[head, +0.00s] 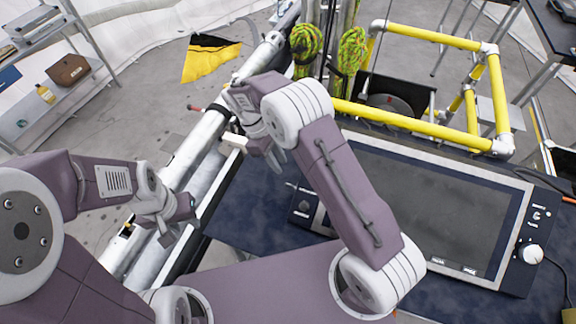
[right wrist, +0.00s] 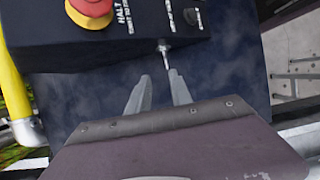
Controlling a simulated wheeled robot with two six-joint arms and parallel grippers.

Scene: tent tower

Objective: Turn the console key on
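The console (head: 425,205) is a dark box with a large screen. In the right wrist view its dark end panel (right wrist: 120,42) carries a red stop button on a yellow base (right wrist: 90,10) and a thin metal key (right wrist: 166,54) sticking out of its edge. My right gripper (right wrist: 160,76) has its two grey fingers apart, pointing at the key, with the key's outer end close to the fingertips; I see no grip on it. In the head view my right gripper (head: 270,155) is left of the console, and my arm hides part of its left side. My left gripper (head: 178,218) hangs farther left; its fingers are unclear.
A yellow pipe frame (head: 410,118) stands behind the console. Silver pipes (head: 185,155) run along the left edge of the dark blue table (head: 245,205). A white knob (head: 531,254) is on the console's right side. Coiled green rope (head: 350,50) hangs behind.

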